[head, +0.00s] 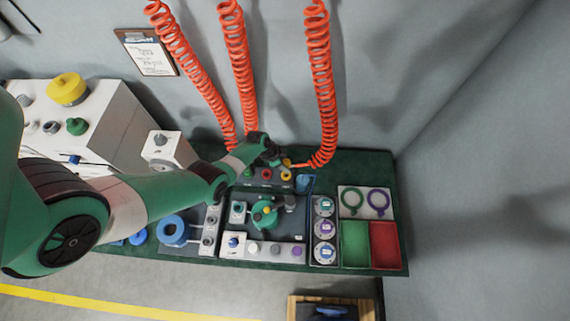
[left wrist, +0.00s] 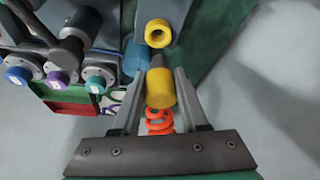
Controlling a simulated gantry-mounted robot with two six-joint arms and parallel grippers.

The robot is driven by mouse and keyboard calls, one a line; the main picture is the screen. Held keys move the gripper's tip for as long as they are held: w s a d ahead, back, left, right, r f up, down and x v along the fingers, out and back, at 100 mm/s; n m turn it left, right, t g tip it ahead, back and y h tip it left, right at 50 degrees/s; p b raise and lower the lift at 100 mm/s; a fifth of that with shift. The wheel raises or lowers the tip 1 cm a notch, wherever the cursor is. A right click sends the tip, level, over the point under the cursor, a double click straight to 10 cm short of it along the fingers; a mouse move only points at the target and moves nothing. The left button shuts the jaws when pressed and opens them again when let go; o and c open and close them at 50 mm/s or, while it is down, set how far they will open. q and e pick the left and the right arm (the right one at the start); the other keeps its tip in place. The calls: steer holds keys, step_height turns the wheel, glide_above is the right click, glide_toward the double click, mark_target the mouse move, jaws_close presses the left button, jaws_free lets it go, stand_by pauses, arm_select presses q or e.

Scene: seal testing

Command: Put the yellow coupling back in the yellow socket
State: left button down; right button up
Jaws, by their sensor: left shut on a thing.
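My left gripper (head: 283,160) reaches the back of the bench from the left. In the left wrist view, my left gripper (left wrist: 160,78) is shut on the yellow coupling (left wrist: 160,92), with an orange coiled hose (left wrist: 158,123) behind it. The coupling's grey tip points toward the yellow socket (left wrist: 157,33), a yellow ring with a dark hole. A gap shows between tip and socket in that view; the exact distance is unclear. In the head view the yellow socket (head: 286,176) is at the right end of the grey socket block (head: 256,184). My right gripper is not in view.
A red socket (head: 267,174) is left of the yellow one. Orange coiled hoses (head: 319,90) hang above. Round gauges (head: 324,228) and bins (head: 355,243) are nearer the front.

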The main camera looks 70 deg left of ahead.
arm_select(q)
steer(key=shift+f+b, duration=1.7)
steer(key=shift+f, duration=0.35)
steer(key=shift+f+b, duration=1.45)
steer(key=shift+c, duration=1.8)
jaws_free()
steer(key=shift+r, duration=0.1)
steer(key=p+v, duration=1.1)
steer(key=p, duration=0.2)
steer(key=shift+r, duration=0.3)
